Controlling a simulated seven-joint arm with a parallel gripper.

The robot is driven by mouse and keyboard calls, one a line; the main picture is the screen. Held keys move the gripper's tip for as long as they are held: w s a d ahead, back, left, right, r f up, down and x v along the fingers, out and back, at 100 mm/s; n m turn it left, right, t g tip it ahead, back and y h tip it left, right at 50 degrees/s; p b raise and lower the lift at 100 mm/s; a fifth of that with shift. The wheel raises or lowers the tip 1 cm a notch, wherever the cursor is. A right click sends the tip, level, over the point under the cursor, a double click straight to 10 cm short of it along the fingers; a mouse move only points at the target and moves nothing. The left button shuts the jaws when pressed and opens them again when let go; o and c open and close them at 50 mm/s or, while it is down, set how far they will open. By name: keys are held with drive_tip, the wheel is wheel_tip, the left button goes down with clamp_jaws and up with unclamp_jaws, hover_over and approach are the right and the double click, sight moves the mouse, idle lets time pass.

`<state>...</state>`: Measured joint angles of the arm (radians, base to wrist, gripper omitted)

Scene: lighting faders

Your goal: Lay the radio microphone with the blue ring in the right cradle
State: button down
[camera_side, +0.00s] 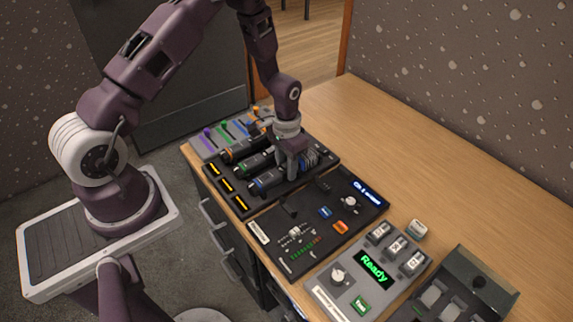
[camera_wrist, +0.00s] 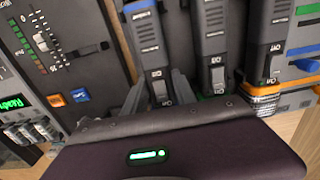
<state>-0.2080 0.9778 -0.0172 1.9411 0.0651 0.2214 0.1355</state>
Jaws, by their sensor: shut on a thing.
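The radio microphone with the blue ring (camera_side: 268,182) is dark and lies lengthwise over the near-end cradle of the black cradle tray (camera_side: 240,203). My gripper (camera_side: 291,170) is shut on it near its tail end. In the wrist view my fingers (camera_wrist: 160,96) stand on both sides of this microphone (camera_wrist: 151,45), whose blue ring shows at the top edge. I cannot tell whether it rests fully in the cradle or is slightly above it. The green-ringed microphone (camera_side: 256,163) lies beside it, and the orange-ringed microphone (camera_side: 238,150) lies farther back.
Coloured faders (camera_side: 222,133) stand behind the tray. A black mixer panel (camera_side: 318,222) with a blue display lies in front, then a grey panel (camera_side: 368,268) reading "Ready" and a dark box (camera_side: 470,285). The wooden tabletop (camera_side: 420,160) to the right is clear.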

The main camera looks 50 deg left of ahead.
drive_tip(key=shift+f, duration=0.1)
drive_tip(key=c, duration=0.9)
unclamp_jaws()
drive_tip(key=c, duration=0.4)
drive_tip(key=shift+r, duration=3)
